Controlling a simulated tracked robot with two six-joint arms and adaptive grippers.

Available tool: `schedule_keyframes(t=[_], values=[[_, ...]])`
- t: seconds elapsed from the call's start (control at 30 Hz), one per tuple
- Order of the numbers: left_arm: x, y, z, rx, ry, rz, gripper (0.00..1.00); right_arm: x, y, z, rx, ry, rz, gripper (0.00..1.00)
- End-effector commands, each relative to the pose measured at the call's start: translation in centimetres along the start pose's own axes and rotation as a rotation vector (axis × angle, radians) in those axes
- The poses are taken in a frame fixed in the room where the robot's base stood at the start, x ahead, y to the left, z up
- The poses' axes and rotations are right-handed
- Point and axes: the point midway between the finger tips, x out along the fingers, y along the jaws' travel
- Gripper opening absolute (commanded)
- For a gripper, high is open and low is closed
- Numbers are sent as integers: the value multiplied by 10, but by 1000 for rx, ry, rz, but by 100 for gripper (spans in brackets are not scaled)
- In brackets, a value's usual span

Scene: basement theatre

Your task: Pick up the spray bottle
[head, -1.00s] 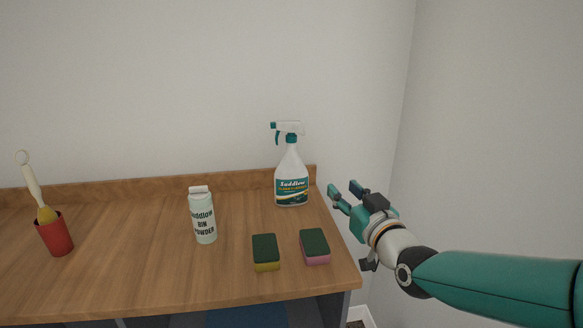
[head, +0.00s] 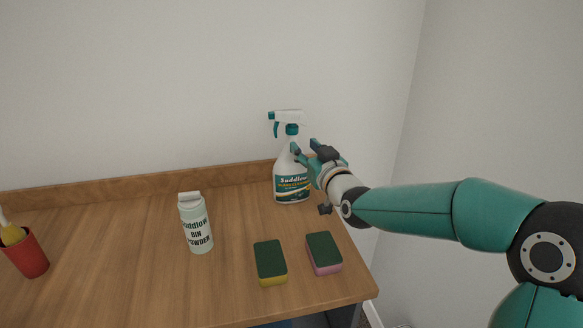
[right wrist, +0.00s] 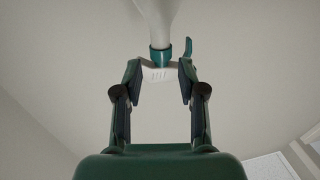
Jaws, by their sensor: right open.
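The spray bottle (head: 290,183) stands upright at the back right of the wooden counter. It has a white body, a dark label and a teal and white trigger head. My right gripper (head: 304,148) is open at the bottle's upper right side and overlaps its shoulder in the head view. In the right wrist view the bottle's neck and head (right wrist: 160,60) show just beyond and between the open fingertips (right wrist: 159,78). I cannot tell whether the fingers touch it. My left gripper is not in view.
A bin powder bottle (head: 196,224) stands left of the spray bottle. Two sponges, one yellow and green (head: 270,260), one pink and green (head: 323,252), lie in front. A red cup (head: 27,256) stands far left. The wall rises behind the counter (head: 120,240).

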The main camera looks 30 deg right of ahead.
Motion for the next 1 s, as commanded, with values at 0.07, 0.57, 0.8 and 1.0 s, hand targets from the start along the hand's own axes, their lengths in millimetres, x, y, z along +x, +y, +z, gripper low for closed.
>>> schedule_keyframes(t=[0.07,0.57,0.8,1.0], values=[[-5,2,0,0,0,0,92,13,1,-1,0,-1,1,40],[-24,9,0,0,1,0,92,61,0,-6,0,-2,2,40],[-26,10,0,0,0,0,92,78,0,-4,1,0,2,40],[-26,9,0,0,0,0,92,78,0,-4,0,0,2,35]])
